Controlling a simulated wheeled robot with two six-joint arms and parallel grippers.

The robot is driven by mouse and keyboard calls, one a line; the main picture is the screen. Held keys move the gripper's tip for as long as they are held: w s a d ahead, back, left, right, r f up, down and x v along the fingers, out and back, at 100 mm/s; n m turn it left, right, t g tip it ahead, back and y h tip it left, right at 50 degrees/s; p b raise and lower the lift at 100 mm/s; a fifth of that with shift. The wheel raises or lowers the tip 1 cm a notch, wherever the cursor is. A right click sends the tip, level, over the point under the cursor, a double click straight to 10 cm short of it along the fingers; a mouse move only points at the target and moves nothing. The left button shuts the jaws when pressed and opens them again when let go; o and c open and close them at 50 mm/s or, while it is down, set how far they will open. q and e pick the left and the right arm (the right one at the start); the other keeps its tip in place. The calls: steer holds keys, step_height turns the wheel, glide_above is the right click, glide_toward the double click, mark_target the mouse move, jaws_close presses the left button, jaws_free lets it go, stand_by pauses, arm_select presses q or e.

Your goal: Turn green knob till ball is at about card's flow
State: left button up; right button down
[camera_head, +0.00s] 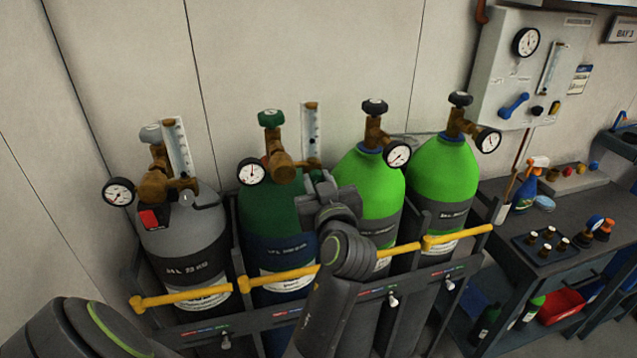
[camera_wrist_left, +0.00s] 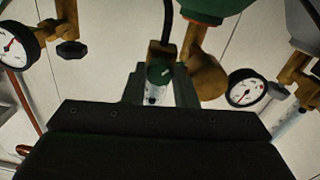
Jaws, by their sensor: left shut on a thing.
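The dark green cylinder (camera_head: 268,212) stands second from the left in the rack. It carries a dark green handwheel (camera_head: 271,118), a brass regulator (camera_head: 283,165), a round gauge (camera_head: 251,171) and a clear flow tube (camera_head: 312,135). My left gripper (camera_head: 322,187) is at the foot of that tube. In the left wrist view, its fingers (camera_wrist_left: 160,88) are shut on the small green knob (camera_wrist_left: 159,73), one on each side. The ball in the tube is too small to make out. I cannot read a flow value on any card.
A grey cylinder (camera_head: 180,222) stands left and two bright green cylinders (camera_head: 370,185) stand right, close beside my arm. Yellow bars (camera_head: 457,237) cross in front of them. A wall panel (camera_head: 515,65) and a bench (camera_head: 490,262) with small parts are at the right.

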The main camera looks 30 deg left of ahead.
arm_select(q)
steer(key=n+b, duration=0.2)
steer(key=shift+f+b, duration=0.2)
steer(key=shift+b, duration=0.2)
steer(key=shift+r+n+b, duration=0.2)
steer(key=shift+n+b, duration=0.1)
steer(key=shift+n, duration=0.2)
steer(key=o, duration=0.7)
steer(key=shift+w+a+f, duration=0.1)
steer(key=shift+w+a, duration=0.1)
steer(key=shift+w, duration=0.05)
steer(key=shift+s+d, duration=0.15)
